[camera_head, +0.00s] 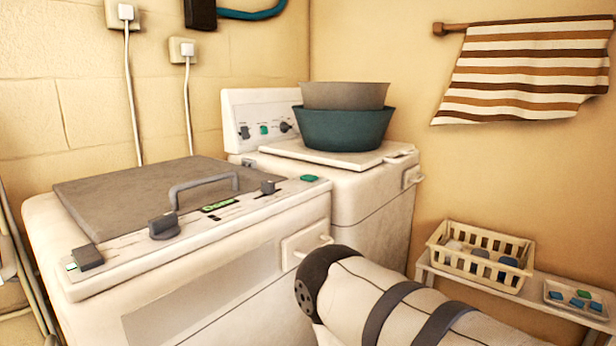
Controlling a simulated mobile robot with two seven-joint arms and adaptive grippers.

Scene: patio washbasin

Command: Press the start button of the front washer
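The front washer (215,285) is a worn white machine with a grey lid (140,196) and a bar handle, standing at left and centre. Its control strip carries a dark block (88,257) with a small green mark at its left end, a dark knob (164,226), a small green-lit display (216,206), a second knob (268,187) and a green button (309,178) at the right end. No label is readable, so I cannot tell which is the start button. A thick part of my arm comes in from the lower right, before the washer's front. Neither gripper shows.
A second washer (375,205) stands behind, with a teal basin (345,128) and a grey basin (345,95) stacked on top. At right, a low shelf (430,275) holds a cream basket (480,255) and a small tray (580,298). A striped towel (525,70) hangs above.

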